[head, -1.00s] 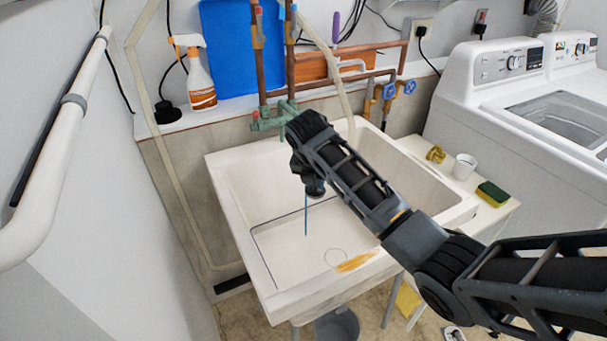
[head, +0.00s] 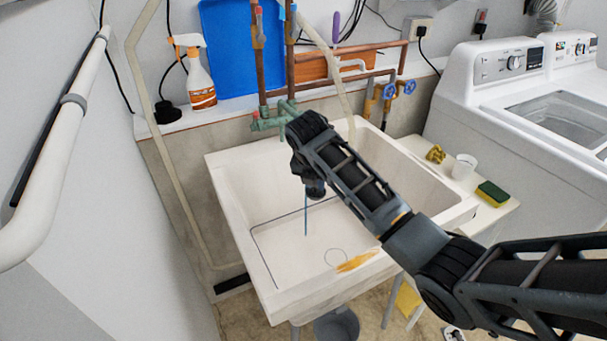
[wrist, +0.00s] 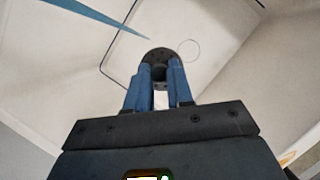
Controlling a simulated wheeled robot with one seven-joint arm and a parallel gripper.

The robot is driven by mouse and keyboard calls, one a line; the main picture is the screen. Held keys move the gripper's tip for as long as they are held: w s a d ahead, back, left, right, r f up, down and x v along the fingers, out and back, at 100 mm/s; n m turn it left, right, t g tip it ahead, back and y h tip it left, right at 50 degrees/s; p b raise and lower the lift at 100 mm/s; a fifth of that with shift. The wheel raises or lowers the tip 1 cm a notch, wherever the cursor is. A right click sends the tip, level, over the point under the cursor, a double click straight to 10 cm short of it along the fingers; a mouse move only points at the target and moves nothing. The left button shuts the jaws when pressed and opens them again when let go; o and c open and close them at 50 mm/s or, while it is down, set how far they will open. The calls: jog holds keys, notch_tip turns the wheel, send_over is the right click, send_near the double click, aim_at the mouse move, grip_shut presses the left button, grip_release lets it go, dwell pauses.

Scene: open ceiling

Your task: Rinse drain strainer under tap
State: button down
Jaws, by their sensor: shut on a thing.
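My gripper (wrist: 160,82) has blue fingers shut on a dark, round drain strainer (wrist: 160,58), held over the white sink (head: 262,268). In the head view my gripper (head: 315,188) hangs inside the sink basin, and the strainer is hard to tell apart from it. A thin blue water stream (head: 306,214) falls beside the gripper to the basin floor. In the wrist view the stream (wrist: 88,14) narrows toward the strainer's far rim; I cannot tell whether it touches. The green tap (head: 272,122) is partly hidden by my arm.
A side table at right holds a brass fitting (head: 436,154), white cup (head: 464,167) and sponge (head: 491,194). A spray bottle (head: 200,80) stands on the ledge.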

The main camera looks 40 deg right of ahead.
jog(key=shift+s+r, duration=0.1)
dwell(0.3)
jog(key=s+a+r, duration=0.2)
jog(key=s+r, duration=0.2)
jog(key=shift+a, duration=0.15)
dwell(0.4)
